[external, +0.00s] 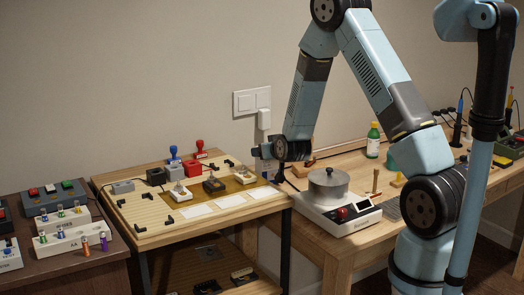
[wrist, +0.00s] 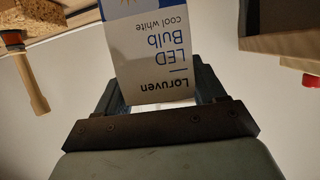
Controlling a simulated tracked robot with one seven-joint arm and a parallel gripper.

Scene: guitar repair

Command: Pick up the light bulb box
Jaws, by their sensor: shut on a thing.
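The light bulb box (wrist: 155,60) is white and blue, with "Loruven LED Bulb cool white" printed on it, upside down in the wrist view. My gripper (wrist: 160,88) is shut on it, with one finger along each side. The far end of the box runs out of the top of the wrist view. In the external view my gripper (external: 263,152) is up by the wall, above the gap between the wooden-topped table and the workbench.
The wooden-topped table (external: 140,238) holds stamps, small blocks and white cards. The workbench (external: 370,222) at right carries a scale with a round metal pot (external: 328,187) and a green bottle (external: 373,140). A wall socket (external: 252,101) with a plug is close behind my gripper.

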